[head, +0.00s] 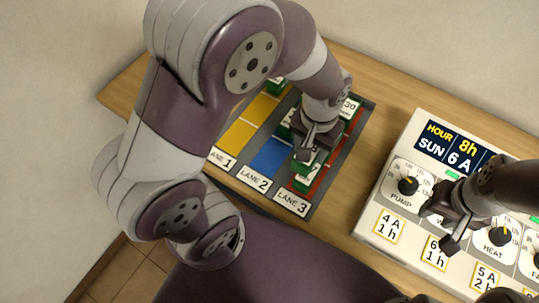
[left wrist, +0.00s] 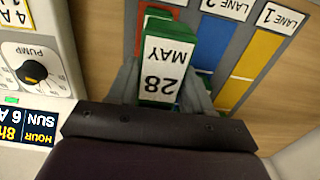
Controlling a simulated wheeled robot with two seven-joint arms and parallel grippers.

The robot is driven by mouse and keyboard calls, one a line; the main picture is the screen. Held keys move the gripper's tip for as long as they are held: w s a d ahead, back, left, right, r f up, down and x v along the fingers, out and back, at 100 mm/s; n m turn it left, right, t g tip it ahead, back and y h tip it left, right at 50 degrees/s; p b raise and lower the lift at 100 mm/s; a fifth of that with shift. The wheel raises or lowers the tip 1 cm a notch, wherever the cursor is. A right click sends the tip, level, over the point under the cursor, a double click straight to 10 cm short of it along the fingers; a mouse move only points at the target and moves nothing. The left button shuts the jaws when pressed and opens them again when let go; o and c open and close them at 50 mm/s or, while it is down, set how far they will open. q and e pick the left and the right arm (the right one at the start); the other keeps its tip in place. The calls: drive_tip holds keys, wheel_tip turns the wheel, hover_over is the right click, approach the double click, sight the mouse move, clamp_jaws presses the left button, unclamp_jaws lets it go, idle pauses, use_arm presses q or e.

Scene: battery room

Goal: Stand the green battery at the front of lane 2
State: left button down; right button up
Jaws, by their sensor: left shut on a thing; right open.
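My left gripper (head: 308,148) is shut on a green battery labelled MAY 28 (left wrist: 160,75), seen close up between its fingers in the left wrist view. In the head view the gripper is over lane 3, and green battery parts (head: 304,178) show just below it. The lane mat (head: 318,208) has yellow lane 1 (head: 238,132), blue lane 2 (head: 268,156) and red lane 3. Another green battery (left wrist: 212,42) is beside the held one, towards lane 2. Whether the held battery touches the mat cannot be told. My right gripper (head: 442,226) is open and empty over the panel.
A battery labelled 30 (head: 350,106) stands at the back of lane 3, and another green one (head: 275,86) shows at the back, partly hidden by my left arm. A white control panel (head: 374,216) with knobs is to the right. The front of lane 2 looks clear.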

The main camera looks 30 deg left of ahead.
use_arm(q)
drive_tip(key=a+f, duration=0.2)
drive_tip(key=a, duration=0.1)
drive_tip(key=w+a+f, duration=0.1)
drive_tip(key=a+f, duration=0.1)
drive_tip(key=a, duration=0.1)
drive_tip(key=a+f+p, duration=0.1)
drive_tip(key=a+f, duration=0.1)
drive_tip(key=a, duration=0.2)
drive_tip(key=shift+w+a, duration=0.1)
drive_tip(key=shift+w, duration=0.05)
drive_tip(key=f, duration=0.3)
drive_tip(key=shift+a+f, duration=0.2)
drive_tip(key=shift+f, duration=0.05)
drive_tip(key=shift+w+f, duration=0.1)
drive_tip(key=shift+f, duration=0.3)
